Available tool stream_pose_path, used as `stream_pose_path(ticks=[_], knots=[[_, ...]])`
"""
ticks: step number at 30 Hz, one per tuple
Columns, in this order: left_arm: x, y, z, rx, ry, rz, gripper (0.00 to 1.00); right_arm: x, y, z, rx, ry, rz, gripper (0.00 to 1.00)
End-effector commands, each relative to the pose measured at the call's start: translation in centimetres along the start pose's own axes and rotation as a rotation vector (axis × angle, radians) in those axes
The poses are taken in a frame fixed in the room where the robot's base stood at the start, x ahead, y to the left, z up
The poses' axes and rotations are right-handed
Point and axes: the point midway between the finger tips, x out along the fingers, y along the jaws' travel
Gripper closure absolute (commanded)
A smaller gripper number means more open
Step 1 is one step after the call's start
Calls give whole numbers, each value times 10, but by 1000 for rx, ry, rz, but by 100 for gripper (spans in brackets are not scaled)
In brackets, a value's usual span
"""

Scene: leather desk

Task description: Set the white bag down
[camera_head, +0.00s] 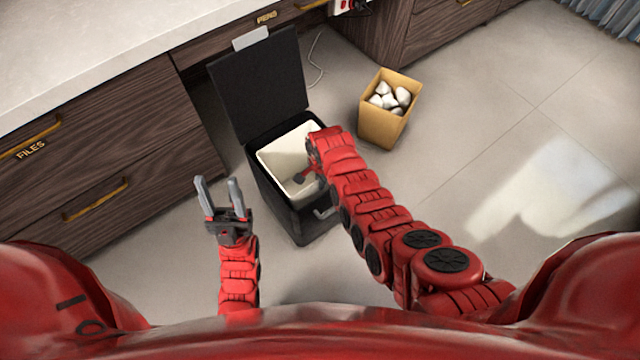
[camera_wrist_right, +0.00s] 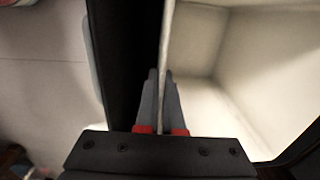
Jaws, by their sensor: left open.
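The white bag (camera_head: 284,158) looks like a pale, boxy liner inside the black bin (camera_head: 310,232), whose lid (camera_head: 262,88) stands open. My right gripper reaches down at the bin's right side, partly hidden by its own arm in the head view. In the right wrist view the right gripper (camera_wrist_right: 161,75) has its fingers close together on the thin top edge of the white bag (camera_wrist_right: 250,75), one finger on each side. The bag's inside looks empty there. My left gripper (camera_head: 217,187) is open and empty, left of the bin.
A cardboard box (camera_head: 380,130) with several white crumpled pieces stands right of the bin. Wooden drawers (camera_head: 100,150) under a pale desktop (camera_head: 90,40) line the left and back. The tiled floor (camera_head: 480,160) at right is clear.

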Motion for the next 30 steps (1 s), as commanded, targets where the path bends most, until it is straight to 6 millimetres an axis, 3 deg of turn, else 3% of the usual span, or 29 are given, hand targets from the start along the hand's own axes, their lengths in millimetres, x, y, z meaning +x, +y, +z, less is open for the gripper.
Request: stream_pose_path(ticks=[25, 30], knots=[[-13, 1, 2, 0, 0, 0, 50, 19, 0, 0, 0, 0, -1, 100], [-13, 1, 2, 0, 0, 0, 50, 19, 0, 0, 0, 0, -1, 67]])
